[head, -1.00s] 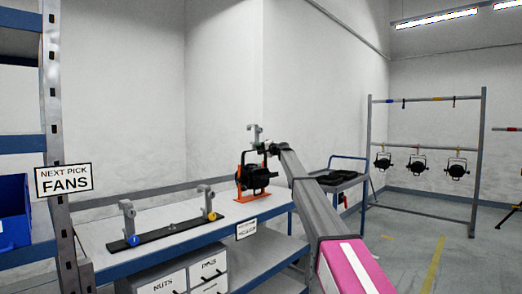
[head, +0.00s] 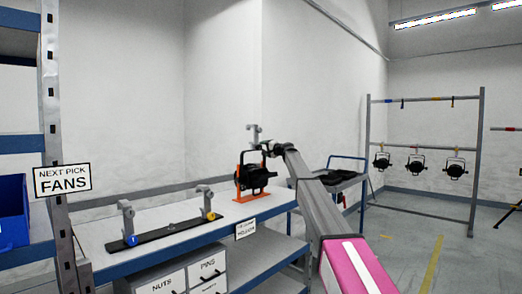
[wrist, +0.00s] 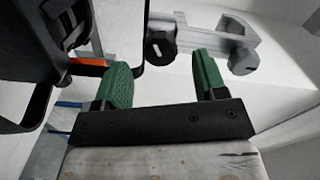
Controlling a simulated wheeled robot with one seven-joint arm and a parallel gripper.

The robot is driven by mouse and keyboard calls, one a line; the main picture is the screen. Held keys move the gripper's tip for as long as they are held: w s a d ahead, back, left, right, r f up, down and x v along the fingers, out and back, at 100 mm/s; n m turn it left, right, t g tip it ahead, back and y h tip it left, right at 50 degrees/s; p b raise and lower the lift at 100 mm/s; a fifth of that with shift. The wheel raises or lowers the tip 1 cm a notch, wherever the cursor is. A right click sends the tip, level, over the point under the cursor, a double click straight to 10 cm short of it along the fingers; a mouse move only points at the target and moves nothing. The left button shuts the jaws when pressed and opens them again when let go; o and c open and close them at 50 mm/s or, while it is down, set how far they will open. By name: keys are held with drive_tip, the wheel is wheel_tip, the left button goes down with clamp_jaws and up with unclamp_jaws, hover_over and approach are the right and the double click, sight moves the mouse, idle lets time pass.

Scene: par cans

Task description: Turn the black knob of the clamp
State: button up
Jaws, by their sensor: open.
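The clamp (head: 254,131) is a grey metal hook on top of a black par can (head: 258,177) that stands on an orange stand (head: 240,196) on the workbench. In the wrist view the grey clamp (wrist: 212,40) lies beyond my fingertips, with its black knob (wrist: 160,48) at its left end. My gripper (wrist: 164,76) is open, with green finger pads apart and nothing between them. The knob shows in the gap between the pads, a little beyond them, nearer the left one. In the head view my gripper (head: 271,148) is small, beside the clamp's lower part; the knob is not clear there.
The par can's black yoke (wrist: 140,50) is close to my left finger in the wrist view. A black bar with two grey clamps (head: 170,232) lies on the bench. A dark-topped cart (head: 340,178) stands behind my arm. A rack with hanging lamps (head: 418,164) is at the right.

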drive_tip(key=v, duration=0.7)
drive_tip(key=s+d+f+n+g+h, duration=0.15)
drive_tip(key=s+d+f, duration=0.25)
drive_tip(key=s+f, duration=0.75)
drive_tip(key=s+d+f+g+h, duration=0.3)
drive_tip(key=s+f, duration=0.4)
drive_tip(key=f, duration=0.9)
drive_tip(key=s+d+f+n+g+h, duration=0.1)
drive_tip(key=s+d+f+h, duration=0.25)
drive_tip(key=s+f, duration=0.85)
drive_tip(key=s+d+f+g+h, duration=0.1)
drive_tip(key=s+d+f, duration=0.4)
drive_tip(key=s, duration=0.6)
drive_tip(key=s+d+f+n+g+h, duration=0.1)
drive_tip(key=s+d+f+g+h, duration=0.1)
drive_tip(key=s+d+f, duration=0.3)
drive_tip(key=s+d+f+g+h, duration=0.2)
drive_tip(key=s+d+f, duration=0.3)
drive_tip(key=s+f, duration=0.6)
drive_tip(key=s+h, duration=0.1)
drive_tip(key=s, duration=0.6)
drive_tip(key=shift+s+f, duration=0.25)
drive_tip(key=shift+f, duration=0.05)
